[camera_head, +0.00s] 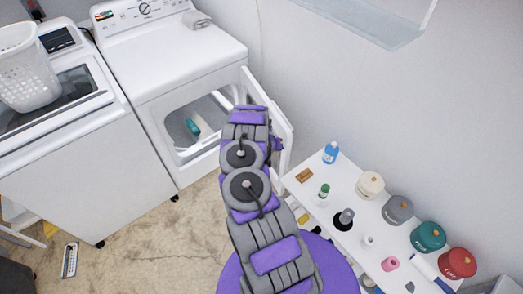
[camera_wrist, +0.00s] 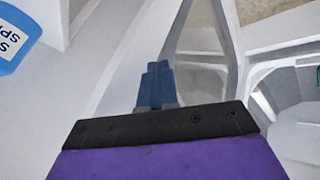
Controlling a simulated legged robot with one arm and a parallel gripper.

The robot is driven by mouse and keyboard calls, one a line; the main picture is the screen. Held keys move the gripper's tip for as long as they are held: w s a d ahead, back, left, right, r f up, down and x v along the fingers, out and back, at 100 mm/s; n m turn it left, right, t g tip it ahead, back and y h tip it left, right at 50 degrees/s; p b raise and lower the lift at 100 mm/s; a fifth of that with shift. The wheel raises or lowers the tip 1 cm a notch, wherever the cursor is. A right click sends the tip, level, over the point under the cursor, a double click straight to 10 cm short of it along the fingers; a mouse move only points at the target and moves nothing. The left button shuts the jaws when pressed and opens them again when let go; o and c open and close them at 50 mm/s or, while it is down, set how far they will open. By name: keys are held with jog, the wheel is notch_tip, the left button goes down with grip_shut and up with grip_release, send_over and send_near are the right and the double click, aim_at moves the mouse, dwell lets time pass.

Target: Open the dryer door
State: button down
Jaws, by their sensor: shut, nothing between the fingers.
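The white dryer (camera_head: 175,50) stands at the top middle of the head view. Its door (camera_head: 283,122) stands swung wide open to the right, near the wall and the shelf unit. The drum opening (camera_head: 200,122) is exposed, with a teal and white item (camera_head: 193,127) inside. My arm covers part of the door and of the opening's right side. In the wrist view my gripper (camera_wrist: 156,72) is shut and empty, its blue fingertips together in front of the pale door frame (camera_wrist: 228,45). The dryer opening (camera_wrist: 285,95) shows at the right. Whether the fingers touch the door I cannot tell.
A white shelf (camera_head: 345,222) with several bottles and jars stands to the right, close to the door. The washer (camera_head: 75,150) with a white basket (camera_head: 25,70) is left. Floor before the dryer is mostly clear.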

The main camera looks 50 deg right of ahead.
jog(key=s+d+n+t+b, duration=0.2)
jog(key=s+d+n, duration=0.2)
jog(key=d, duration=0.9)
jog(key=shift+s+d+n+t+b, duration=0.15)
jog(key=shift+s+n+t+b, duration=0.2)
jog(key=shift+s, duration=0.75)
jog(key=shift+r, duration=0.1)
